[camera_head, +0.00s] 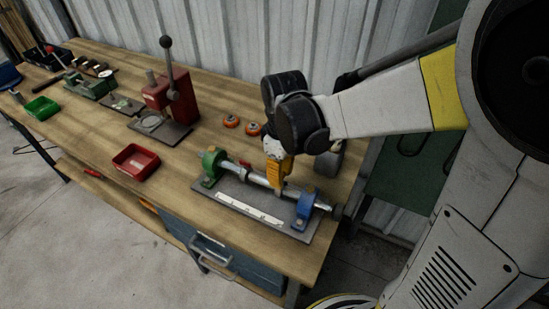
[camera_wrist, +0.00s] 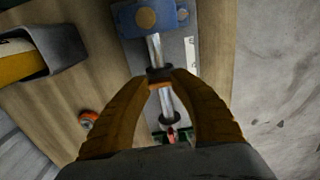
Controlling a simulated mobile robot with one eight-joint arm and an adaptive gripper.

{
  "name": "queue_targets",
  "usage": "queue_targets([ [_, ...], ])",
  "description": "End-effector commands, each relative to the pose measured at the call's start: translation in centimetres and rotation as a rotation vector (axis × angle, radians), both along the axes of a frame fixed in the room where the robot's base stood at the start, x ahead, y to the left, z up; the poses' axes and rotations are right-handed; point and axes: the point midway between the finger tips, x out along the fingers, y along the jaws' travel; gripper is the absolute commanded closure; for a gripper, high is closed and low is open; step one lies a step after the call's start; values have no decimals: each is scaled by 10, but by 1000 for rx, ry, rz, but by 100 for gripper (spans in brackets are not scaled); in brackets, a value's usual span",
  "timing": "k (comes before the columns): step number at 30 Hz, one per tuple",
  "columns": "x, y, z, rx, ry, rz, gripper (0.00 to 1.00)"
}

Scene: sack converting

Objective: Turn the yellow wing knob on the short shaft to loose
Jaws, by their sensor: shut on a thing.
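The short shaft (camera_head: 256,178) is a bright metal bar between a green block (camera_head: 212,165) and a blue block (camera_head: 305,205). It also shows in the wrist view (camera_wrist: 166,104). My gripper (camera_head: 276,184) reaches down onto the shaft between the two blocks. In the wrist view its two fingers (camera_wrist: 162,77) close at a dark collar on the shaft. A small orange-yellow piece (camera_wrist: 160,85), which looks like the yellow wing knob, sits between the fingertips. The fingers hide most of it, and its turned position cannot be read.
The fixture stands on a grey plate (camera_head: 236,203) near the bench's right end. A red tray (camera_head: 135,162), a red press (camera_head: 168,95) and orange round parts (camera_head: 231,121) stand left and behind.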

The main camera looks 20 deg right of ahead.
Motion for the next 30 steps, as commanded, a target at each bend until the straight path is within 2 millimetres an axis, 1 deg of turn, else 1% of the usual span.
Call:
queue_targets([
  [15, 0, 0, 0, 0, 0, 19, 100],
  [16, 0, 0, 0, 0, 0, 19, 66],
  [18, 0, 0, 0, 0, 0, 19, 48],
  [26, 0, 0, 0, 0, 0, 18, 48],
  [30, 0, 0, 8, 0, 0, 18, 48],
])
